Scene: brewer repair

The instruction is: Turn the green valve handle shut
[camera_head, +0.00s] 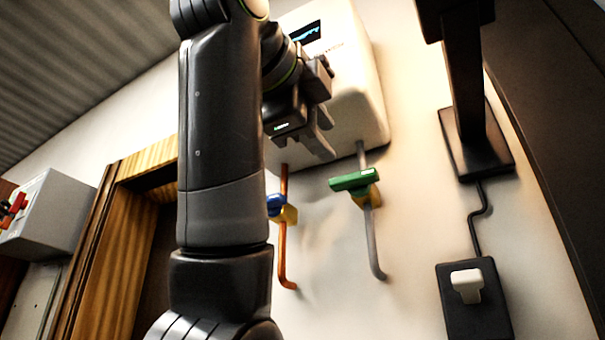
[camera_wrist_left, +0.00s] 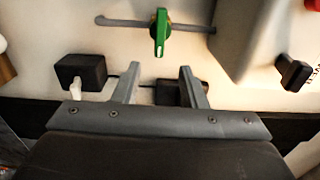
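The green valve handle (camera_head: 354,181) sits on a grey pipe (camera_head: 372,235) below a white boiler box. The handle lies crosswise to the pipe. In the left wrist view the green handle (camera_wrist_left: 160,32) points toward my gripper, with the grey pipe (camera_wrist_left: 130,22) running across behind it. My left gripper (camera_head: 328,138) is open and empty, up and left of the green handle in the head view. In the left wrist view, my left gripper (camera_wrist_left: 159,72) has its fingers spread, with the handle beyond the tips and roughly centred between them. My right gripper is in neither view.
A blue valve handle (camera_head: 275,206) on a copper pipe (camera_head: 283,255) is just left of the green one, partly hidden by my left arm. The white box (camera_head: 345,85) is above. A black switch plate (camera_head: 473,318) and a black stand (camera_head: 475,150) are to the right.

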